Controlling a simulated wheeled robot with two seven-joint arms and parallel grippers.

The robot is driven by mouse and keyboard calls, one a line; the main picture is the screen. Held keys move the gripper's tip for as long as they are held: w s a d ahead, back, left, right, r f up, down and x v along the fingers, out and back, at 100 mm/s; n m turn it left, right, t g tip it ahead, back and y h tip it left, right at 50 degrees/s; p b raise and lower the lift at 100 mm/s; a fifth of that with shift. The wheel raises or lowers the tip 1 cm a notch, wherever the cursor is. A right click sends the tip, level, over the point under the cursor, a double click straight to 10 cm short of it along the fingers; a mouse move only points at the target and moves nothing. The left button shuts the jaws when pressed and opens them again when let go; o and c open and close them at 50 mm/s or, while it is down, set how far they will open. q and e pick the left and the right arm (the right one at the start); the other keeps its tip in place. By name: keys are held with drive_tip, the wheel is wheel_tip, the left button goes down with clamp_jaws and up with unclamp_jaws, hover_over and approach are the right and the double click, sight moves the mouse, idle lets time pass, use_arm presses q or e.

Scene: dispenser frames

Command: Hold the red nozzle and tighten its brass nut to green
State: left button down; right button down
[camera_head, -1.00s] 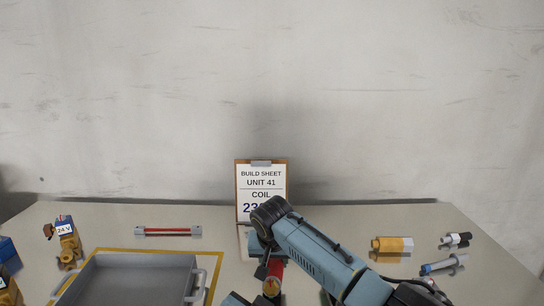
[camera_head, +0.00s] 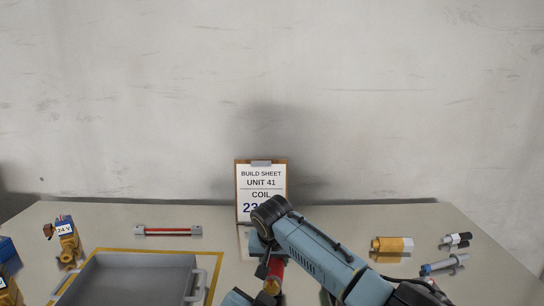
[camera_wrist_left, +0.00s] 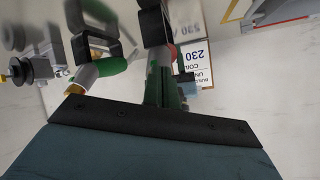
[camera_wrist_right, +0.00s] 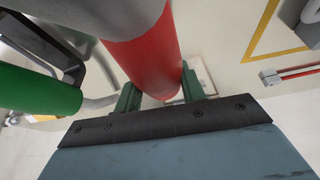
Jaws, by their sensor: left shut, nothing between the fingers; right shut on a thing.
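The red nozzle (camera_head: 276,267) stands near the front middle of the table in the head view, partly covered by my right arm. My right gripper (camera_head: 262,271) is shut on it. In the right wrist view the red barrel (camera_wrist_right: 148,62) passes between the green fingers. A brass part (camera_head: 271,287), seemingly the nut, sits at its lower end. My left gripper (camera_wrist_left: 165,85) is shut and empty, close beside the nozzle; a little red shows past its fingers. The nut's colour mark cannot be made out. A green-gripped part with a brass tip (camera_wrist_left: 105,68) also shows in the left wrist view.
A grey tray (camera_head: 193,262) stands at front left, a brass valve (camera_head: 68,243) beyond it. A red bar (camera_head: 168,231) lies behind. A build-sheet clipboard (camera_head: 262,183) stands at the back. A brass fitting (camera_head: 392,245) and grey parts (camera_head: 444,264) lie right.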

use_arm(q)
drive_tip(key=shift+w+d+r, duration=0.15)
drive_tip(key=shift+w+r, duration=0.05)
drive_tip(key=shift+r, duration=0.2)
drive_tip(key=shift+a+r, duration=0.1)
drive_tip(key=shift+a, duration=0.1)
idle(0.6)
drive_tip(key=v, duration=0.6)
drive_tip(key=shift+w+d, duration=0.1)
drive_tip(key=shift+d, duration=0.05)
idle(0.4)
